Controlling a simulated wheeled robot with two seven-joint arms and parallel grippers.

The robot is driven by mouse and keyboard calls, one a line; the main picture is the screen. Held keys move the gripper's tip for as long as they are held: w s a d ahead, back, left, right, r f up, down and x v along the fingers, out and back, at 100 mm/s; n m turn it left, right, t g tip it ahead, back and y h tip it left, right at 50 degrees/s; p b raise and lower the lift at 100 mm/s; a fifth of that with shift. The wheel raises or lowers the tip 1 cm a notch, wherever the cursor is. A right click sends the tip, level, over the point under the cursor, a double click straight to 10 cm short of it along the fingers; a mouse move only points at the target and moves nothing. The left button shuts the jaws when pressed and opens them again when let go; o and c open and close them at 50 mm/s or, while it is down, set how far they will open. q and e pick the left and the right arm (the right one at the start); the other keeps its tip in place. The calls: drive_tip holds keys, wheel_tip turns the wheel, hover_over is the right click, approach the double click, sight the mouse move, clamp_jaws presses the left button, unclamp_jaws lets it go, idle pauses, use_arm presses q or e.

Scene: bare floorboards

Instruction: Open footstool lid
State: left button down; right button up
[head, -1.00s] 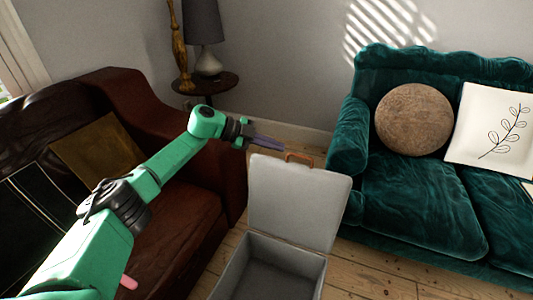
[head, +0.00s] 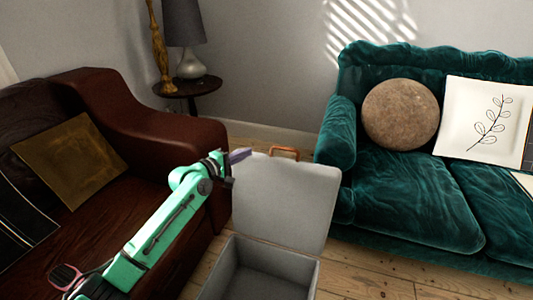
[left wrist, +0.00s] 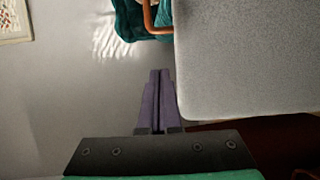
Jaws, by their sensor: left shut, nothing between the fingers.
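The footstool (head: 228,284) is a grey box on the floorboards with its interior showing. Its lid (head: 285,200) stands raised, close to upright, at the back of the box. An orange-brown loop handle (head: 284,150) is on the lid's top edge; the handle also shows in the left wrist view (left wrist: 151,18). My left gripper (head: 240,155) is shut and empty beside the lid's top left corner, apart from the handle. In the left wrist view its purple fingers (left wrist: 160,75) are together, just left of the lid (left wrist: 245,60). My right gripper is not in view.
A brown leather sofa (head: 150,125) stands close on the left. A green velvet sofa (head: 410,200) stands on the right. A round side table (head: 190,86) with a lamp (head: 184,25) is behind. Some bare floor (head: 350,275) shows right of the footstool.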

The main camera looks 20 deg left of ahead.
sight(266, 155)
use_arm(q)
drive_tip(key=b+x, duration=0.2)
drive_tip(key=x, duration=0.5)
drive_tip(key=shift+b, duration=0.3)
drive_tip(key=shift+b+x, duration=0.75)
drive_tip(key=shift+x, duration=0.4)
drive_tip(key=shift+s+d+r+p, duration=0.2)
drive_tip(key=shift+s+d+p, duration=0.3)
drive_tip(key=shift+p, duration=0.3)
drive_tip(key=shift+s+d+r+p, duration=0.1)
drive_tip(key=shift+s+d+p, duration=0.05)
drive_tip(key=shift+s, duration=0.3)
drive_tip(key=shift+s+d+r+p, duration=0.1)
drive_tip(key=shift+s+d+p, duration=0.1)
drive_tip(key=shift+s, duration=0.25)
drive_tip(key=shift+s+d+f, duration=0.1)
drive_tip(key=shift+s+d, duration=0.05)
drive_tip(key=shift+s, duration=0.05)
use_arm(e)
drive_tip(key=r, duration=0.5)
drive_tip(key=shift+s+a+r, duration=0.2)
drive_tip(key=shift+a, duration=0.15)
